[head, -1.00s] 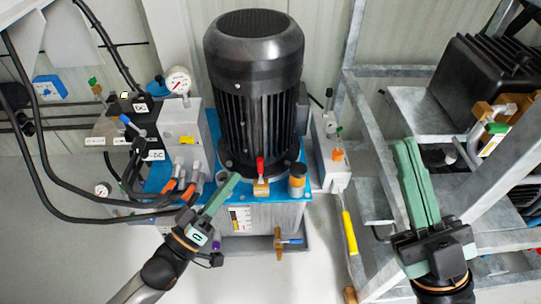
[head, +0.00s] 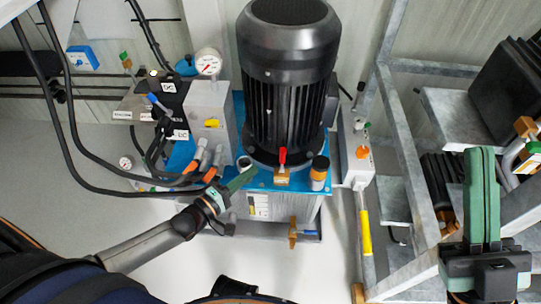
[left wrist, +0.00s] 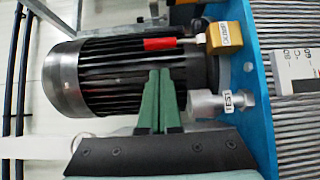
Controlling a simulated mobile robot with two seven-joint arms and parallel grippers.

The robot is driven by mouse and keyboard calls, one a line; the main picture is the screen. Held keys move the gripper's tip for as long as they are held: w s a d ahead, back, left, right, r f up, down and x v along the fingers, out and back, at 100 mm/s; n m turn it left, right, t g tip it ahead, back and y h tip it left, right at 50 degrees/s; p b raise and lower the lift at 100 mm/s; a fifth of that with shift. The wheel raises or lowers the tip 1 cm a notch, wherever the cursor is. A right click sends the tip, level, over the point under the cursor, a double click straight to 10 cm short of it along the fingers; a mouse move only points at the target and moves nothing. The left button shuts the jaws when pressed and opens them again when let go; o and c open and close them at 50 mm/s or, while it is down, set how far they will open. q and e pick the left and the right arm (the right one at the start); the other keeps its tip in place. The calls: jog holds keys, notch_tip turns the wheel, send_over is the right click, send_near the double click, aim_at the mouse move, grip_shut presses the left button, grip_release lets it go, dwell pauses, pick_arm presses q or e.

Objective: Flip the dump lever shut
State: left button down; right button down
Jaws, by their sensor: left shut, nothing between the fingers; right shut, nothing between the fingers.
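The red lever (head: 282,157) stands up from a brass valve block (head: 282,177) at the front of the blue-topped pump unit, before the black motor. I take it as the dump lever. In the left wrist view the red lever (left wrist: 160,43) lies along the motor, and the brass block (left wrist: 225,38) has a white label I cannot read surely. My left gripper (head: 254,172) is shut and empty, just left of the brass block, apparently apart from it. Its green fingertips (left wrist: 160,74) show below the lever in the wrist view. My right gripper (head: 480,152) is shut and empty, far right.
An orange-topped cylinder (head: 319,172) stands right of the brass block. A grey fitting labelled TEST (left wrist: 222,104) is close to my left fingers. The motor (head: 288,90) rises behind. Black hoses (head: 120,185) cross at left; a steel frame (head: 408,150) stands at right.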

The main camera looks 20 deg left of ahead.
aim_at(282, 160)
pick_arm(q)
jog(key=b+x, duration=0.3)
jog(key=x, duration=0.7)
jog(key=shift+s, duration=0.1)
